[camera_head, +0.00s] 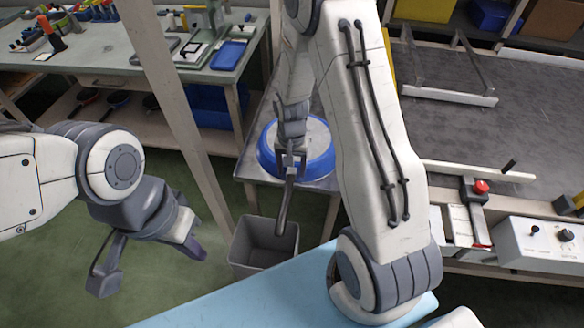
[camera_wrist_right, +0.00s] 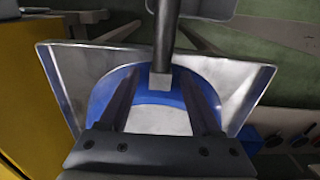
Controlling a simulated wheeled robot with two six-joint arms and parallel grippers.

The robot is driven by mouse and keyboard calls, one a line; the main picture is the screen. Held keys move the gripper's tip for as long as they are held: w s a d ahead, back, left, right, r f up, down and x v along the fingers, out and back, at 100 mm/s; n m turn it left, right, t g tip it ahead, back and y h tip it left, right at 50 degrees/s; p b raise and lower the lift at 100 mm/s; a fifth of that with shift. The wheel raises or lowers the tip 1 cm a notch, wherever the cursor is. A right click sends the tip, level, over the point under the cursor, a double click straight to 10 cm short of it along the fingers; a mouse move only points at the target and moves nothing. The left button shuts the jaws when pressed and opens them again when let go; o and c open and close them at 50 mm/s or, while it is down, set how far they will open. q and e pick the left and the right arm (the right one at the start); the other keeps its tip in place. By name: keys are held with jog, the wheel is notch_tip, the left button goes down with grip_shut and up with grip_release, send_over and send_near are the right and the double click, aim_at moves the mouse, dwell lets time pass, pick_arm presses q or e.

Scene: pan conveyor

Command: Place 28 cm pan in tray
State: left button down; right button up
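The blue-rimmed pan (camera_head: 323,161) with a silver inside lies over a metal tray (camera_head: 247,163) at the centre of the head view. Its dark handle (camera_head: 283,208) points toward me, over a grey bin. In the right wrist view the pan (camera_wrist_right: 210,97) sits within the raised edges of the tray (camera_wrist_right: 262,88); contact with the tray floor is hidden. My right gripper (camera_head: 291,160) is at the handle's base. Its fingers (camera_wrist_right: 160,92) are apart on either side of the handle bracket, with small gaps. My left gripper (camera_head: 150,262) is open and empty at the lower left.
A grey bin (camera_head: 262,262) stands on the floor in front of the tray. A dark conveyor (camera_head: 490,125) with a red-button control is at right. A workbench (camera_head: 105,62) with tools stands at back left. A pale post (camera_head: 180,105) rises between the bench and my right arm.

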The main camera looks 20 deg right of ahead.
notch_tip(320, 180, up, 12)
jog(key=s+a+r+n, duration=0.3)
jog(key=s+a, duration=0.2)
jog(key=a, duration=0.1)
jog(key=s+a+r+n, duration=0.3)
jog(key=s+a+n, duration=0.1)
jog(key=a, duration=0.2)
jog(key=s+a+r+n, duration=0.1)
jog(key=s+a+n, duration=0.1)
jog(key=s, duration=0.4)
jog(key=s+a+r+n+y, duration=0.1)
jog(key=s+a+n, duration=0.1)
jog(key=s+n, duration=0.3)
jog(key=shift+s+a+r, duration=0.25)
jog(key=shift+s+a, duration=0.15)
jog(key=shift+s, duration=0.65)
jog(key=shift+r+p, duration=1.25)
jog(key=shift+p, duration=0.1)
